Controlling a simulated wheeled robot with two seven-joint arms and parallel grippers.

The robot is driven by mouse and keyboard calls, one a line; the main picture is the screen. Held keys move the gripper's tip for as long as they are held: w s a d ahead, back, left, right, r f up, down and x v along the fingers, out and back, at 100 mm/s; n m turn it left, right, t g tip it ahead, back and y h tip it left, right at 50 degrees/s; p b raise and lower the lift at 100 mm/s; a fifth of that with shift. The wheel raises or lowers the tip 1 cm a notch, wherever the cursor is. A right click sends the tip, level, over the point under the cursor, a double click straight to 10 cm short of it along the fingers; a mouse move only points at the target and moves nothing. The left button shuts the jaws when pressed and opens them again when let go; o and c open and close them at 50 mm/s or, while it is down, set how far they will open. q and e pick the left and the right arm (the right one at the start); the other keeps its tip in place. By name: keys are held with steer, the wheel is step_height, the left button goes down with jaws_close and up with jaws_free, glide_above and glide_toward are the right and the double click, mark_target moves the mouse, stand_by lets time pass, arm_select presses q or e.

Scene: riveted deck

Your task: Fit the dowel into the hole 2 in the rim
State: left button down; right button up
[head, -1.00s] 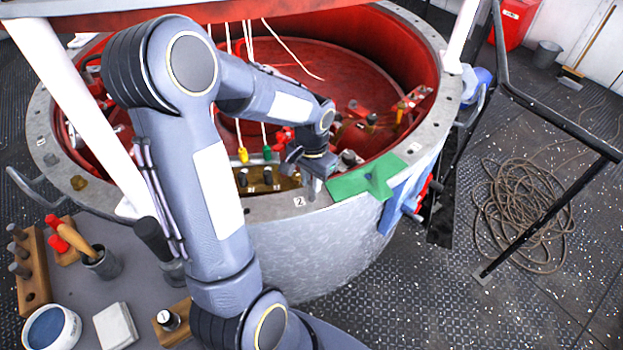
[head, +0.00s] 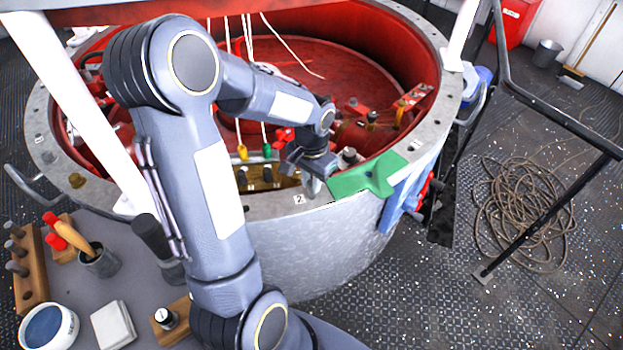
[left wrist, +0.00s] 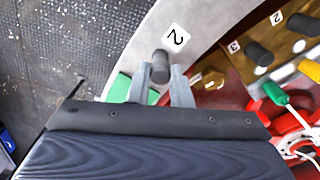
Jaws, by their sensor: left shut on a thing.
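My left gripper (head: 314,187) is over the near part of the grey rim (head: 250,207), close to the label 2 (head: 299,199). In the left wrist view the gripper (left wrist: 168,90) is shut on a dark grey dowel (left wrist: 160,66), which sits between its fingertips beside the label 2 (left wrist: 173,38). I cannot see hole 2 itself; the dowel and fingers cover that part of the rim. I cannot tell whether the dowel's lower end is in the hole or above it. My right gripper is not in view.
A green cloth (head: 365,177) lies over the rim just right of the gripper. Inside the rim, a block with dark pegs (head: 265,176) and hanging cords with yellow and green ends are close by. A side table (head: 125,270) holds a cup, a bowl and wooden blocks.

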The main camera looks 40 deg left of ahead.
arm_select(q)
steer(key=shift+f, duration=0.15)
steer(key=c, duration=1.2)
jaws_free()
steer(key=shift+c, duration=0.2)
step_height(320, 180, up, 7)
steer(key=shift+r, duration=0.4)
